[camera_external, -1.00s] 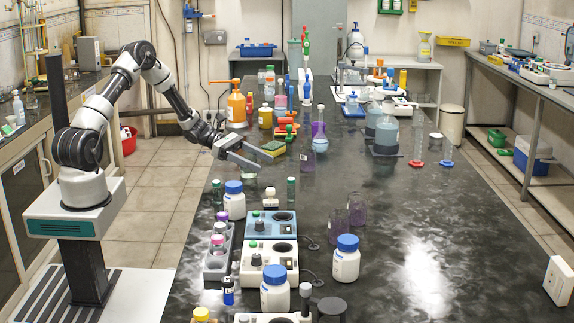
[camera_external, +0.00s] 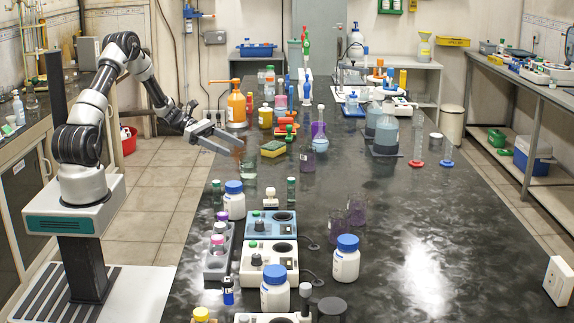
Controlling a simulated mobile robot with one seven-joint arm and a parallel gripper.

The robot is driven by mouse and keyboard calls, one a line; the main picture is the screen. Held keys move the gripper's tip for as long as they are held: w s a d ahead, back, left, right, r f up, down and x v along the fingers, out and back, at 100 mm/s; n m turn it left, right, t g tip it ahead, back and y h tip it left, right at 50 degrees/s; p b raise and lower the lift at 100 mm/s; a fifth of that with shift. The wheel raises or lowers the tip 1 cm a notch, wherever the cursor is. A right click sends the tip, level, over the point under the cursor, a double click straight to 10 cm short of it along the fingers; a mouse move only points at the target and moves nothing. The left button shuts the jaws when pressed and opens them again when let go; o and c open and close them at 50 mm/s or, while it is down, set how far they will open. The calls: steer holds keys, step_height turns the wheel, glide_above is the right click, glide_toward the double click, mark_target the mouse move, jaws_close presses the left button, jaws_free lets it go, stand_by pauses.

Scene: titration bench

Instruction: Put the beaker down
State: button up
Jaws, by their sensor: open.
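My gripper (camera_external: 236,149) is open and empty above the left edge of the dark bench. A small clear glass beaker (camera_external: 248,168) stands upright on the bench, just below and to the right of the fingertips. It looks apart from the fingers, though its faint outline makes the exact gap hard to tell. Other beakers stand on the bench: a clear, faintly purple one (camera_external: 308,158) to the right, and two purple-tinted ones (camera_external: 337,222) nearer the front. I cannot tell from the picture which beaker the task means.
A yellow-green sponge (camera_external: 273,148) lies right of my gripper. An orange pump bottle (camera_external: 236,104) stands behind it. A white bottle with a blue lid (camera_external: 234,200) and a blue-topped device (camera_external: 269,223) stand in front. The bench's right half (camera_external: 440,230) is mostly clear.

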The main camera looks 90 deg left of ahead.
steer(key=shift+s+r, duration=0.1)
steer(key=shift+s, duration=0.05)
steer(key=d+r+m+g, duration=0.5)
steer(key=d+m, duration=0.2)
steer(key=d, duration=0.5)
steer(key=d+r+m+g, duration=0.4)
steer(key=d+m, duration=0.3)
steer(key=d, duration=0.5)
steer(key=s+d+r+m+y, duration=0.3)
steer(key=s+d+m, duration=0.3)
steer(key=m, duration=0.2)
steer(key=s+d+r+m+t+y, duration=0.1)
steer(key=s+d+r+m+y, duration=0.2)
steer(key=m, duration=0.6)
steer(key=s+d+r, duration=0.2)
steer(key=s+d, duration=0.1)
steer(key=shift+s+r, duration=0.2)
steer(key=shift+s, duration=0.2)
steer(key=shift+o, duration=0.2)
